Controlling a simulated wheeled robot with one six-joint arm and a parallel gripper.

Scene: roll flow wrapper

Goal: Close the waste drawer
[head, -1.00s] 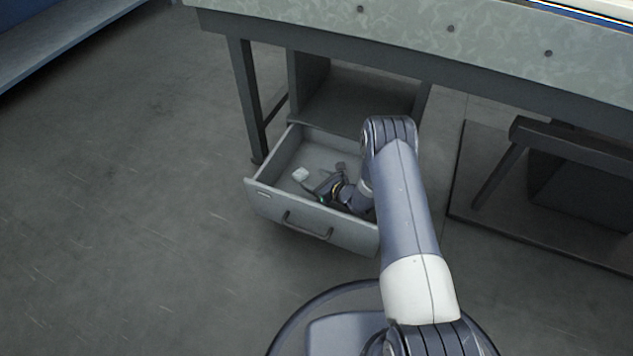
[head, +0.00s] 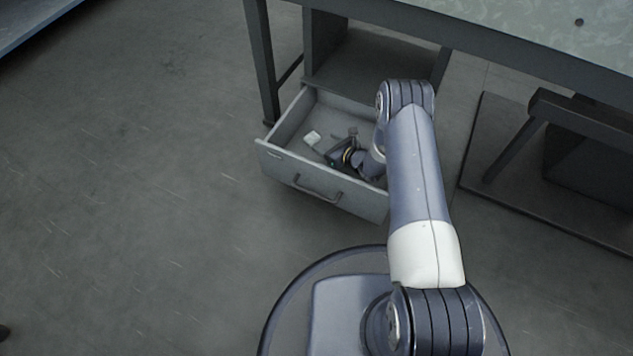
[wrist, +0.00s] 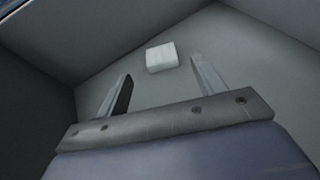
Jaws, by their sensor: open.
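The waste drawer (head: 279,163) is pulled out from under the bench in the head view. Its front has a bar handle (head: 316,190) facing me. A small white block (head: 312,137) lies on the drawer floor near its left side; it also shows in the wrist view (wrist: 161,57). My gripper (head: 338,144) is over or inside the open drawer, to the right of the block. In the wrist view my gripper's two fingers (wrist: 161,83) are spread apart, with nothing between them. The block is beyond the fingertips. My arm hides the drawer's right part.
The bench top (head: 500,30) overhangs the drawer, and a dark bench leg (head: 261,65) stands at its left. A dark low frame (head: 560,130) stands at the right. The floor (head: 140,220) left of the drawer is clear.

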